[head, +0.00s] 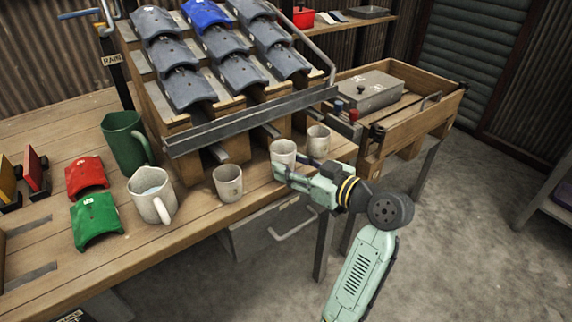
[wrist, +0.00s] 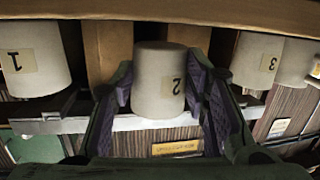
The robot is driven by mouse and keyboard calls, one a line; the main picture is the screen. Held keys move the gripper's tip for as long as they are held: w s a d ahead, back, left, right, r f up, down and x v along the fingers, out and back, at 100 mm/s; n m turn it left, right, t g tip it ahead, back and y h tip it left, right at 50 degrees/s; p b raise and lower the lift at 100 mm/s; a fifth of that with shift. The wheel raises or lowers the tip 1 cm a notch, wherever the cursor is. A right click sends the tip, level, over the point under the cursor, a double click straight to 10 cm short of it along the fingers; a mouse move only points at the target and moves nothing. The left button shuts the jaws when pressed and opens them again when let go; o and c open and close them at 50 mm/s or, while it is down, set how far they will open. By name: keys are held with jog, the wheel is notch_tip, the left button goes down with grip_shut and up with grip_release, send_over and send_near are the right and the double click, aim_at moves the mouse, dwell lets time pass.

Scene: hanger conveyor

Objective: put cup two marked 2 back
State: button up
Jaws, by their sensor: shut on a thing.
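Cup two (wrist: 158,80) is pale, with a tag marked 2, and shows upside down in the wrist view. My gripper (wrist: 160,95) is shut on it, with a purple-lined finger on each side. In the head view my gripper (head: 284,173) holds the cup (head: 283,150) near the front edge of the wooden bench; I cannot tell whether its base touches the bench. Cup one, marked 1 (wrist: 32,60), and cup three, marked 3 (wrist: 258,62), stand on either side. In the head view, one plain cup (head: 318,138) is to the right and another (head: 228,183) to the left.
A handled mug (head: 150,190), a green jug (head: 125,140) and red (head: 86,175) and green (head: 95,219) curved pieces stand left on the bench (head: 190,215). A sloped rack (head: 250,119) of grey and blue pieces rises behind the cups. An open wooden box (head: 432,105) is at right.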

jog(key=shift+f+x, duration=0.2)
jog(key=shift+x, duration=0.95)
jog(key=shift+f, duration=0.3)
jog(key=shift+f, duration=0.1)
jog(key=shift+s+f, duration=0.1)
jog(key=shift+f, duration=0.05)
jog(key=o, duration=1.2)
jog(key=shift+r+p, duration=0.3)
jog(key=b+v, duration=0.2)
jog(key=v, duration=1)
jog(key=shift+d+f, duration=0.15)
